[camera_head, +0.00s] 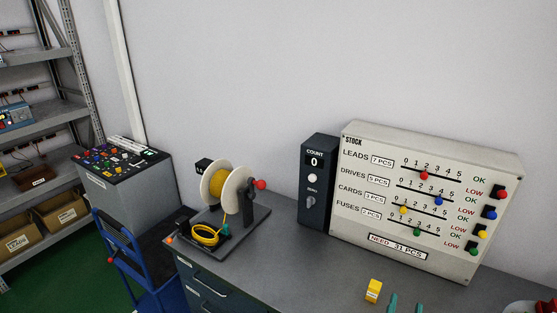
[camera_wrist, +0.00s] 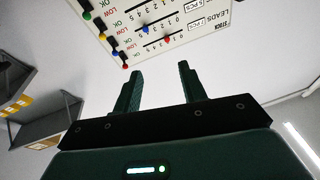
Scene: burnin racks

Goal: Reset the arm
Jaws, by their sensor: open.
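My gripper (camera_wrist: 160,92) shows in the wrist view with its two dark green fingers apart and nothing between them. The stock board (camera_wrist: 190,12) appears upside down beyond the fingertips in that view. In the head view two teal fingertips (camera_head: 404,306) show at the bottom edge, in front of the stock board (camera_head: 350,235) and just right of a small yellow block (camera_head: 374,290) on the bench. The rest of my arm is out of the head view.
The grey bench (camera_head: 290,260) carries a dark counter box (camera_head: 315,215) reading 0 and a yellow cable reel (camera_head: 222,187). A blue hand truck (camera_head: 145,265), a cabinet (camera_head: 130,190) and shelves (camera_head: 40,130) stand left. A red-and-white object (camera_head: 540,307) is at the lower right.

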